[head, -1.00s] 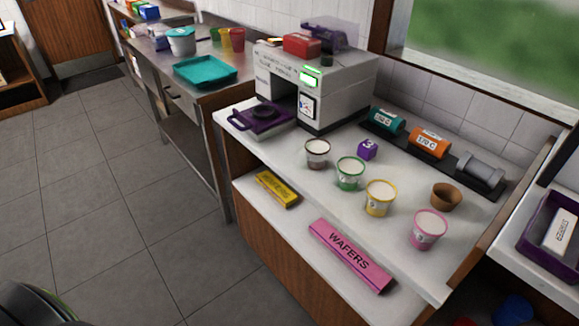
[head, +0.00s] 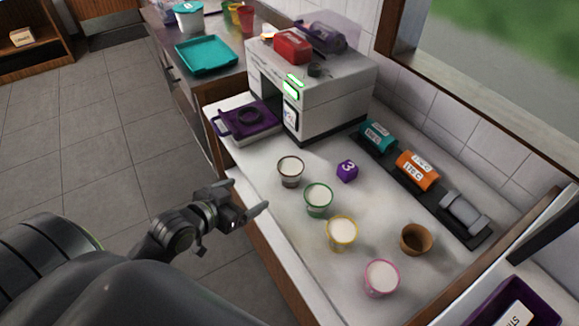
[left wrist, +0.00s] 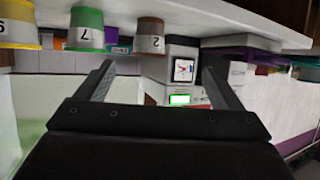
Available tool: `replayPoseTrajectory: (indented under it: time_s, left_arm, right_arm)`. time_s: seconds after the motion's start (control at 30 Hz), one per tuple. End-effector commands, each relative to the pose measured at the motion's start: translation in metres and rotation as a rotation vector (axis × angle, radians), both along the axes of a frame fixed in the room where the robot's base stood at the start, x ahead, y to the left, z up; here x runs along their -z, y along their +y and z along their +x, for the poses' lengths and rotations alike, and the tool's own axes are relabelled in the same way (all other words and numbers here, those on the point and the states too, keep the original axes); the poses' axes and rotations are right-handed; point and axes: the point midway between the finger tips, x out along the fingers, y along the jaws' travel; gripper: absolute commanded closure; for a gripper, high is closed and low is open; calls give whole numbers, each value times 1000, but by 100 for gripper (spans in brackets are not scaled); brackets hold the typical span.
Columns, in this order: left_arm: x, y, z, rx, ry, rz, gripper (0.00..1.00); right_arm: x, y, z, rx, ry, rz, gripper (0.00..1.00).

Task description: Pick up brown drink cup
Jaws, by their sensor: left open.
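The brown-rimmed drink cup (head: 290,174), filled with something white, stands upright on the white counter at the back end of a row of cups. In the left wrist view, which appears upside down, the brown cup (left wrist: 150,38) is marked "2" and shows beyond and between my fingers. My left gripper (head: 246,199) is open and empty, at the counter's left edge, left of and nearer than the cup, not touching it. Its fingers also show in the left wrist view (left wrist: 158,70). A plain brown pot (head: 416,240) stands apart at the right. My right gripper is out of view.
A green cup (head: 318,202), a yellow cup (head: 341,234) and a pink cup (head: 381,280) continue the row. A purple cube (head: 347,171) sits right of the brown cup. A white machine (head: 338,100) stands behind. A purple tray (head: 242,122) lies beyond.

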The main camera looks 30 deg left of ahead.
Motion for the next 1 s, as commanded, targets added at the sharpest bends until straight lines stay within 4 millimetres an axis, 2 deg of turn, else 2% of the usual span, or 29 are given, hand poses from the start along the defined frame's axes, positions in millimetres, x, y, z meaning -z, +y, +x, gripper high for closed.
replayPoseTrajectory:
  time_s: [0.03,0.1,0.2,0.4,0.7,0.83,1.0]
  left_arm:
    - [-14,-5,-1,15,-15,-3,12]
    - [-23,-9,-2,29,-28,-4,12]
    - [-26,-13,4,34,-36,-8,12]
    - [-14,-20,36,33,-37,-11,12]
    - [6,-29,85,35,-35,-9,12]
    - [13,-32,99,35,-34,-8,12]
    - [18,-34,108,35,-35,-7,12]
  right_arm:
    - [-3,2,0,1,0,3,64]
    - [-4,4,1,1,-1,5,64]
    - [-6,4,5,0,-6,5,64]
    - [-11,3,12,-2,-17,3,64]
    - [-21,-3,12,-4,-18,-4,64]
    - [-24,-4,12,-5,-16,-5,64]
    - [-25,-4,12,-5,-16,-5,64]
